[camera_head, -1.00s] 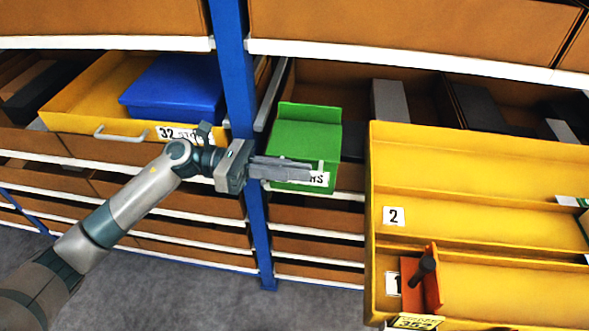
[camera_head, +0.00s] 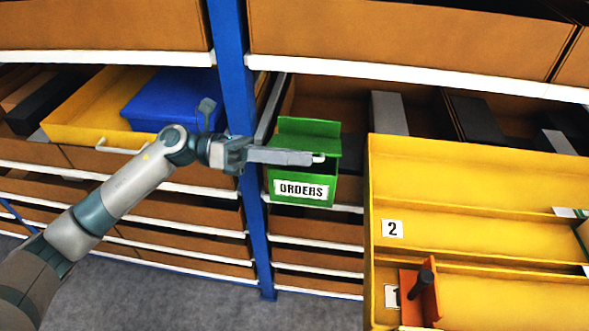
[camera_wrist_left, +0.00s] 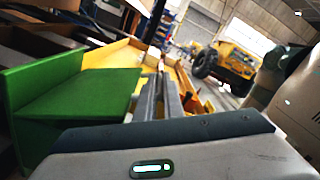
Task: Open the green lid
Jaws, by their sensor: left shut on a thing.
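The green box (camera_head: 302,199) sits in a shelf bay right of the blue post, with a white ORDERS label on its front. Its green lid (camera_head: 325,143) is tilted up at the front, partly open, with a raised green strip behind it. My left gripper (camera_head: 312,158) reaches across the lid's front from the left, its fingers shut on the small white lid handle (camera_head: 319,158). The fingers hide part of the lid's front edge and the gap below. In the left wrist view the green lid (camera_wrist_left: 88,95) is left of the fingers. My right gripper is not in view.
The blue post (camera_head: 238,100) stands close behind my left wrist. A yellow drawer (camera_head: 90,100) with a blue box (camera_head: 172,102) is at the left. A large yellow compartment tray (camera_head: 470,180) with an orange casting (camera_head: 411,297) stands close to the right of the green box.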

